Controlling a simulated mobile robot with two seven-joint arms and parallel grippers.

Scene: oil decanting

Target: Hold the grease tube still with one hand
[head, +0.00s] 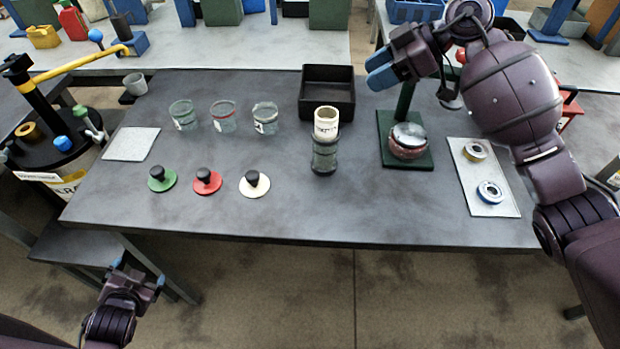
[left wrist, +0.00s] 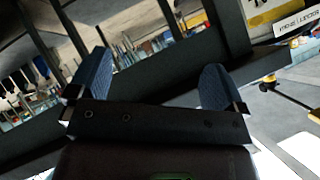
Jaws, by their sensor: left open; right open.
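A cream, labelled tube (head: 326,122) stands upright at the middle of the grey table (head: 250,215), atop or inside a dark ribbed cylinder (head: 324,157); I cannot tell which. I take it for the grease tube. My left gripper (head: 139,271) is open and empty, low in front of the table's left front edge and well away from the tube. Its two blue fingers (left wrist: 158,78) show spread apart in the left wrist view. My right gripper (head: 375,68) is open, above the table's back, to the right of and behind the tube, not touching it.
Several glass cups (head: 223,117) and knobbed lids (head: 207,181) stand left of the tube. A black tray (head: 327,76) is behind it. A green stand (head: 424,160) and a pale plate with rings (head: 504,207) are to the right. The table's front strip is clear.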

